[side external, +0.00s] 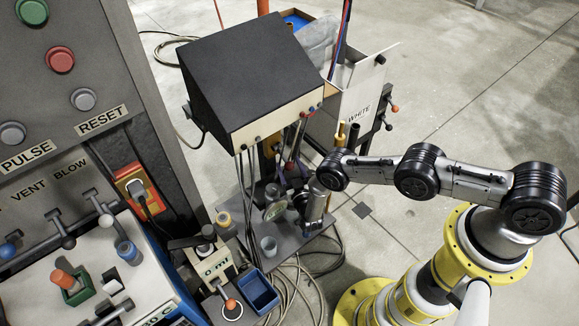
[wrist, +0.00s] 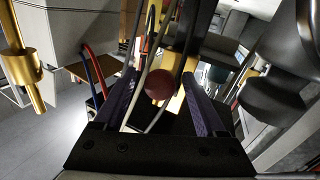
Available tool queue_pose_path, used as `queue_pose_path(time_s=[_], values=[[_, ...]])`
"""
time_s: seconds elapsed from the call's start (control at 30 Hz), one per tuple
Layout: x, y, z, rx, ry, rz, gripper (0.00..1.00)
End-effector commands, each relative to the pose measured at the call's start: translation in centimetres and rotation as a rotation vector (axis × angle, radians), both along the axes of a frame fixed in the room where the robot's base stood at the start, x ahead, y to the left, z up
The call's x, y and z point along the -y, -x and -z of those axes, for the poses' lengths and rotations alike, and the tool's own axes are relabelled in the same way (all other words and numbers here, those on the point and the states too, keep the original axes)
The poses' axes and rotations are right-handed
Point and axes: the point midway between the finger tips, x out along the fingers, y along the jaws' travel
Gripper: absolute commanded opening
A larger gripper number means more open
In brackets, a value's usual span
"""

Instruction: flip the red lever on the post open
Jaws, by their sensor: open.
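In the wrist view, a dark red ball knob (wrist: 158,84), which looks like the end of the red lever, sits between the two fingers of my gripper (wrist: 161,76). The fingers are spread, with a visible gap on each side of the knob. A yellow piece (wrist: 173,104), perhaps part of the post, shows just behind it. The lever's arm and its angle are hard to make out. In the side view my gripper (side external: 289,178) is under the front edge of the black-topped control box, among hanging cables. The lever is mostly hidden there.
The black-topped box (side external: 243,75) overhangs the work spot, with cables (side external: 245,185) hanging below. A brass-coloured rod (wrist: 22,66) is at the left of the wrist view. Open floor (side external: 470,110) lies right.

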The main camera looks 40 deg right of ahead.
Motion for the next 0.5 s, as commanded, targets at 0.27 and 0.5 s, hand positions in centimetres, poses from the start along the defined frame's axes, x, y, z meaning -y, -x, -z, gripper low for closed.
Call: queue_pose_path(time_s=[0.27, 0.5], values=[[0.00, 0.00, 0.00, 0.000, 0.000, 0.000, 0.59], [0.00, 0.01, -0.01, 0.000, -0.001, 0.000, 0.16]])
